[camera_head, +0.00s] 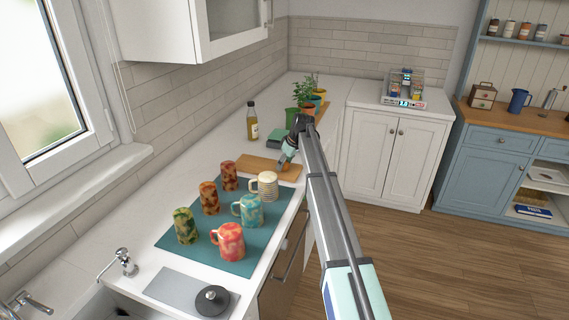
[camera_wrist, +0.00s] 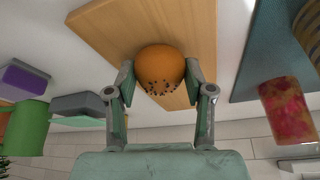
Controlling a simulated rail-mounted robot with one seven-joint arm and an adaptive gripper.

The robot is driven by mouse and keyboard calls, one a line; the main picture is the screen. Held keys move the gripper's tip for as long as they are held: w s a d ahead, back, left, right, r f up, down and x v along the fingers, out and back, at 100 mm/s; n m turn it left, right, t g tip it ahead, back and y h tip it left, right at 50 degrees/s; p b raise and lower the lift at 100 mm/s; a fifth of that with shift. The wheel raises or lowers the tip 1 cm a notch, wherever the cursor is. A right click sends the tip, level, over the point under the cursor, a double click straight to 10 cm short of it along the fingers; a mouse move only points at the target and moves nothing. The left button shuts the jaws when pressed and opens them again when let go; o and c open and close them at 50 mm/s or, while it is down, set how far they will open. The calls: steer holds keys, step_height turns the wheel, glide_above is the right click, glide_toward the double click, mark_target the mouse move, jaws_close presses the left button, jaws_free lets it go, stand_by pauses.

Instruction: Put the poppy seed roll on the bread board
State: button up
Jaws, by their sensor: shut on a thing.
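The poppy seed roll (camera_wrist: 160,68) is a round orange-brown bun with dark seeds. In the wrist view it sits between the two fingers of my gripper (camera_wrist: 160,82), which is shut on it. The bread board (camera_wrist: 145,22) is light wood and shows behind the roll. In the head view my gripper (camera_head: 286,159) is over the right part of the bread board (camera_head: 253,164), and the roll is mostly hidden there. I cannot tell whether the roll touches the board.
A teal mat (camera_head: 181,241) with several colourful mugs lies just in front of the board. A bottle (camera_head: 252,121) stands behind the board. Potted plants (camera_head: 304,94) stand farther back on the counter.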

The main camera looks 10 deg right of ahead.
steer(key=o, duration=1.1)
steer(key=b+v, duration=0.2)
steer(key=v, duration=1)
steer(key=shift+w+a+r, duration=0.1)
steer(key=shift+r, duration=0.05)
